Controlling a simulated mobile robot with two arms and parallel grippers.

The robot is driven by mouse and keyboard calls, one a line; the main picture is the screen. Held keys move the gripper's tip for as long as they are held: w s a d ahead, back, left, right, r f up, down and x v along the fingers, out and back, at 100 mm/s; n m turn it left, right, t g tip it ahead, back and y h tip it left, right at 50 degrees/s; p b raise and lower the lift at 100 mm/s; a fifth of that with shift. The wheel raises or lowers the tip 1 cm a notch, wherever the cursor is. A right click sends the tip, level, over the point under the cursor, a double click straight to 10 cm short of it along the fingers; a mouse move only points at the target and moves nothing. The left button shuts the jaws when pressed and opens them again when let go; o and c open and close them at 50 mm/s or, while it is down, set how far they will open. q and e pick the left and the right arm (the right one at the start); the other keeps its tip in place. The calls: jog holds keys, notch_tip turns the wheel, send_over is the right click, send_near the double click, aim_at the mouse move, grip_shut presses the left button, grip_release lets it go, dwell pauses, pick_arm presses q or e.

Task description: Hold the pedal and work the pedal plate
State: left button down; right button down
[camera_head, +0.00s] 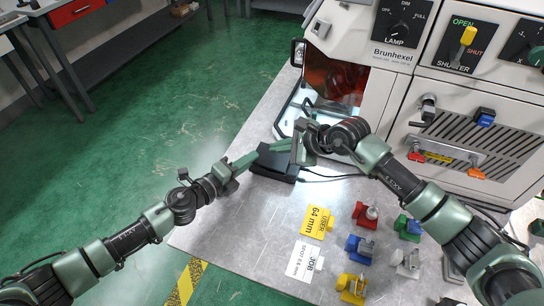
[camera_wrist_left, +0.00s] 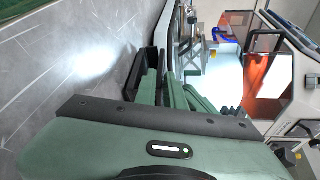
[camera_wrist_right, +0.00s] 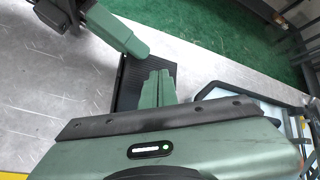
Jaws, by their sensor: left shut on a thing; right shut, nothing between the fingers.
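The black pedal (camera_head: 271,174) lies on the metal table near its left edge, below the machine's open window. The grippers hide part of the pedal.
The Brunhexel machine (camera_head: 395,60) stands behind, with a lamp knob and shutter lever (camera_head: 466,38). A yellow card (camera_head: 319,222), a white job card (camera_head: 304,261) and several coloured clamp-like pieces (camera_head: 358,248) lie on the table's right. A cable (camera_head: 325,177) runs from the pedal.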

aim_at(278, 159)
pick_arm(q)
jog(key=shift+a+f, duration=0.1)
jog(key=shift+f, duration=0.25)
pick_arm(e)
jog(key=shift+d+r, duration=0.1)
jog(key=shift+r, duration=1.5)
pick_arm(q)
jog(key=c, duration=1.4)
grip_release()
jog(key=shift+s, duration=0.1)
